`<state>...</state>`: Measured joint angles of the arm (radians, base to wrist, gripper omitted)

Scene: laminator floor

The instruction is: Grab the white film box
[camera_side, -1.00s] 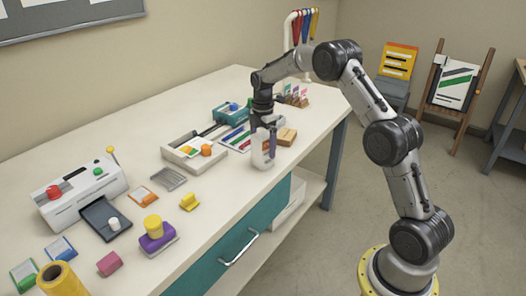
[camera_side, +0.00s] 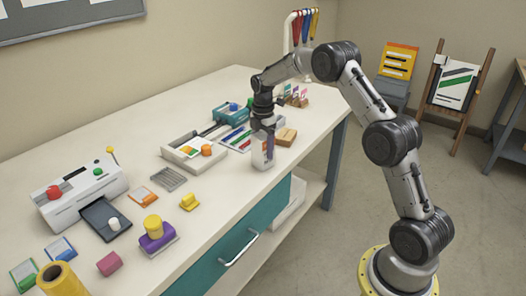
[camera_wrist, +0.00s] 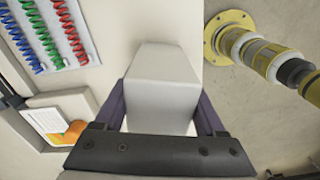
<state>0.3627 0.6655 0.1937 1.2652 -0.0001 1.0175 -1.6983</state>
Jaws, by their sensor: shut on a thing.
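In the wrist view the box's pale top (camera_wrist: 163,85) fills the space between the two dark purple fingers of my gripper (camera_wrist: 162,110). The gripper is shut on the box. The box's underside is hidden, and I cannot tell whether it has left the table.
A tan block (camera_side: 286,137) stands close to the box on the right. A tray (camera_side: 190,155) with cards and an orange knob lies to the left. Coloured binding coils (camera_side: 237,138) lie behind. A laminator (camera_side: 80,195) stands at the far left. The table's front edge is close.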

